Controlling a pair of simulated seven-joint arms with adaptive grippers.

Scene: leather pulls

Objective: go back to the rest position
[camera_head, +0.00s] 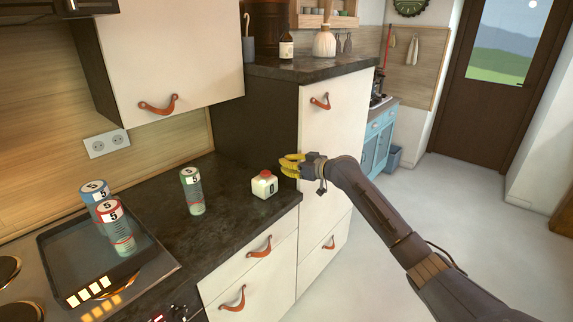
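My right gripper (284,164) has yellow fingers and sits at the front right edge of the dark counter, before the tall cream cabinet. Its fingers are spread with a small gap between them, and nothing shows in them. My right arm reaches in from the lower right. My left gripper is not in view.
A green-capped clear container (193,192) stands on the counter (225,215). A blue-capped container (92,193) and a red-capped one (118,232) stand in a dark tray (139,262) at left. Cabinet fronts have leather pulls (260,247). The floor at right is clear.

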